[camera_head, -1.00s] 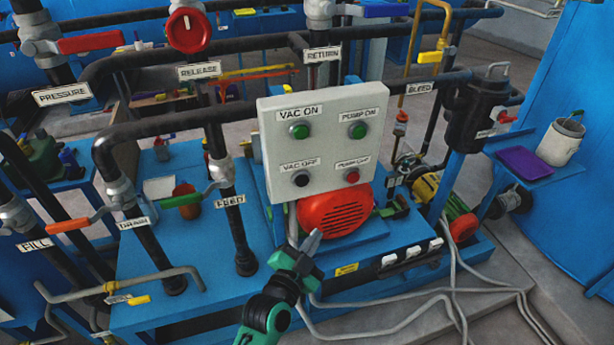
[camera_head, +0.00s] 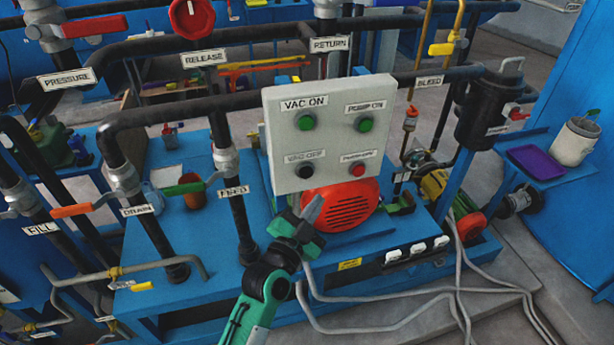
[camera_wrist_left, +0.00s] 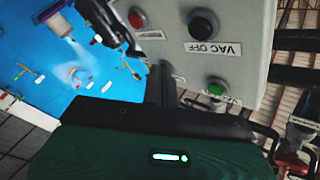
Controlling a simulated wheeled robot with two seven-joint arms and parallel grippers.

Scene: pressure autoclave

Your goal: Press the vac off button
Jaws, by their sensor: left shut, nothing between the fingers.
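The vac off button (camera_head: 305,172) is a black round button at the lower left of the grey control panel (camera_head: 337,140), under its VAC OFF label. In the left wrist view the black vac off button (camera_wrist_left: 203,24) shows at the top, with its label beside it. My left gripper (camera_head: 312,208) is shut and empty. Its tip appears just below the panel's lower edge in the head view, below the vac off button; no contact shows. In the wrist view the gripper's fingers (camera_wrist_left: 160,85) point up toward the panel. My right gripper is not in view.
On the panel, the green vac on button (camera_head: 306,122) is above, the green pump on button (camera_head: 365,125) upper right, the red pump off button (camera_head: 358,170) right. A red motor (camera_head: 345,208) sits behind and below the panel. Pipes and an orange-handled valve (camera_head: 70,210) stand left.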

